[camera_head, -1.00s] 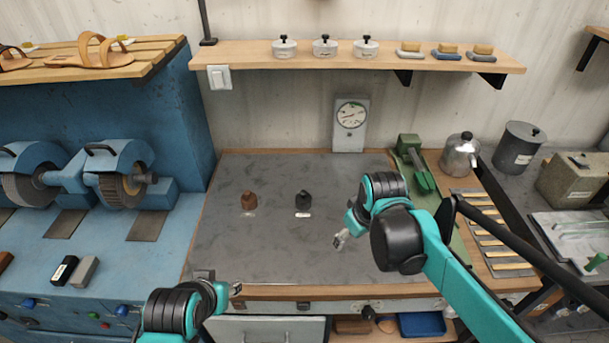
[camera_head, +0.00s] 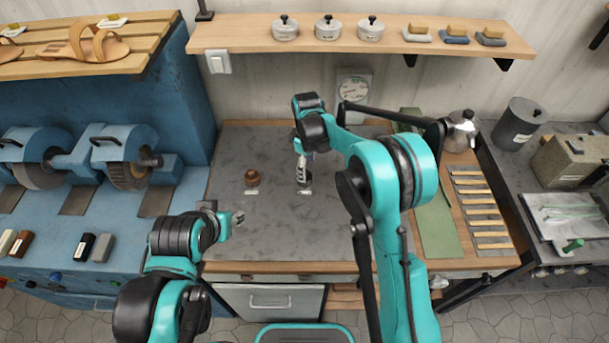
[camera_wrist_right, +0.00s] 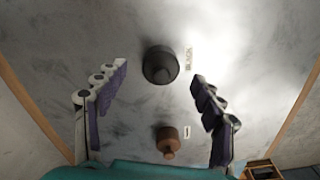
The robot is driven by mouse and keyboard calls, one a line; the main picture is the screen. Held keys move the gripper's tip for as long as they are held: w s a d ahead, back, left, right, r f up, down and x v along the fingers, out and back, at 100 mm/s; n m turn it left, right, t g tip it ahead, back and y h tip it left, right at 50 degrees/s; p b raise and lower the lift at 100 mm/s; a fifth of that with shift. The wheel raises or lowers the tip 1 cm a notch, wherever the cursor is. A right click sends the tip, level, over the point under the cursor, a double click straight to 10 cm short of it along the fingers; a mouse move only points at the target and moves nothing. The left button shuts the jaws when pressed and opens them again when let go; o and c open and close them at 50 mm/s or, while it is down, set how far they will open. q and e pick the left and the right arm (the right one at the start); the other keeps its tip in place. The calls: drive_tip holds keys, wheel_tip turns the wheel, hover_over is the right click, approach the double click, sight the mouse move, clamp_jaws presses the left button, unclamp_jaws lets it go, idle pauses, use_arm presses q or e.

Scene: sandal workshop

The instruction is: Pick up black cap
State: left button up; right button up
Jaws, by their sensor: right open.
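The black cap (camera_wrist_right: 160,65) is a dark round piece with a knob, standing on the grey worktop. In the right wrist view it lies between and slightly beyond my open fingers (camera_wrist_right: 158,85), apart from both. In the head view my right gripper (camera_head: 304,168) is over the black cap's place and mostly hides it. A brown cap (camera_head: 252,177) stands to the left; it also shows lower in the right wrist view (camera_wrist_right: 169,142). My left gripper (camera_head: 235,217) is over the worktop's front left; its jaw opening is too small to judge.
Small white labels lie by both caps. The worktop (camera_head: 330,235) is clear around them. A dial gauge (camera_head: 353,88) stands at the back wall, partly behind my right arm. A green mat (camera_head: 435,225) and several strips lie right. A shelf (camera_head: 230,38) with lidded tins runs above.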

drive_tip(key=f, duration=0.5)
drive_tip(key=shift+a+b, duration=0.3)
drive_tip(key=shift+b, duration=0.1)
drive_tip(key=shift+r, duration=0.1)
drive_tip(key=c, duration=1.1)
drive_tip(key=shift+o, duration=0.2)
drive_tip(key=shift+r, duration=0.1)
wheel_tip(320, 180, up, 4)
drive_tip(key=shift+r+p, duration=0.1)
drive_tip(key=shift+p, duration=0.35)
drive_tip(key=s+d+r+p, duration=0.4)
drive_tip(key=s+d+r, duration=0.3)
drive_tip(key=r, duration=0.3)
drive_tip(key=shift+s+d+r, duration=0.35)
drive_tip(key=shift+s+d, duration=0.05)
drive_tip(key=shift+s, duration=0.5)
